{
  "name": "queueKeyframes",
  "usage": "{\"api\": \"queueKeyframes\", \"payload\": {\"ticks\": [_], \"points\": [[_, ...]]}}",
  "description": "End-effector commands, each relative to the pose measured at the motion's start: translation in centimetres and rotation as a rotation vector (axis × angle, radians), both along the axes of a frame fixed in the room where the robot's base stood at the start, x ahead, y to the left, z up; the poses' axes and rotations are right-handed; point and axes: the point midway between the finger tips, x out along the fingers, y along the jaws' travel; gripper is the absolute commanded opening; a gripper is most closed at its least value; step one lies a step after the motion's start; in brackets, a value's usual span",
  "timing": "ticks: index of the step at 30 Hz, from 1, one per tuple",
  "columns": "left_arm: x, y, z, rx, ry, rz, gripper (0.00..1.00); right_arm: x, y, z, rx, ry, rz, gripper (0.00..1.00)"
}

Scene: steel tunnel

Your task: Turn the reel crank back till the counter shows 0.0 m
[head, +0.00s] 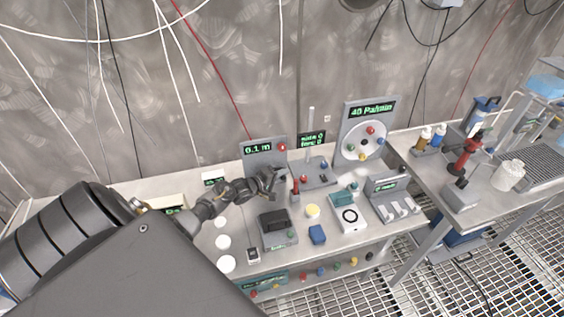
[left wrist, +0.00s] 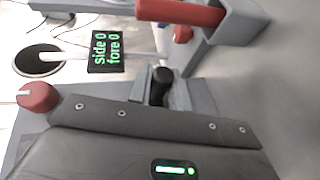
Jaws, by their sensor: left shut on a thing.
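The reel's grey panel stands at the back of the bench, and its counter (head: 257,148) reads 0.1 m in green. A red knob (head: 282,147) sits at the panel's upper right and also shows in the left wrist view (left wrist: 38,97). My left gripper (head: 270,182) is in front of the panel and hides its lower part. It is shut on the crank handle, whose dark grip (left wrist: 162,76) shows in the left wrist view. The rest of the crank is mostly hidden. My right gripper is in neither view.
A display reading side 0, fore 0 (head: 312,139) and a red-handled lever (head: 295,186) stand close to the right of my gripper. A dial panel reading 40 Pa/min (head: 371,112) is farther right. Boxes and white discs (head: 223,242) occupy the bench front.

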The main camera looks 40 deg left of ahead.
Motion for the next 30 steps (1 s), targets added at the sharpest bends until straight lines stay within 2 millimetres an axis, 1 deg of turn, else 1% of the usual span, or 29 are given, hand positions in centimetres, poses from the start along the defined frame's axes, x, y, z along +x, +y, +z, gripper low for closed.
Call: {"api": "queueKeyframes", "payload": {"ticks": [3,16,17,21,22,30], "points": [[-0.02,-0.05,-0.07,0.012,0.02,-0.001,0.0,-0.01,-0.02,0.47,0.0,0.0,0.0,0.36],[-0.04,-0.03,-0.31,0.019,0.03,0.0,0.0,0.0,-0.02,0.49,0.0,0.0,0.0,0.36],[-0.05,-0.03,-0.31,0.019,0.03,0.0,0.21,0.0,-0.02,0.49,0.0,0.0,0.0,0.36],[-0.04,-0.02,-0.3,0.019,0.029,0.0,0.39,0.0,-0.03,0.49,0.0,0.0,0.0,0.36],[-0.04,-0.01,-0.28,0.019,0.029,0.0,0.41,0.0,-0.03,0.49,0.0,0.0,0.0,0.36],[-0.09,0.02,-0.23,0.019,0.028,0.0,0.41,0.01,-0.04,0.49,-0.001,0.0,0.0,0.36]]}}
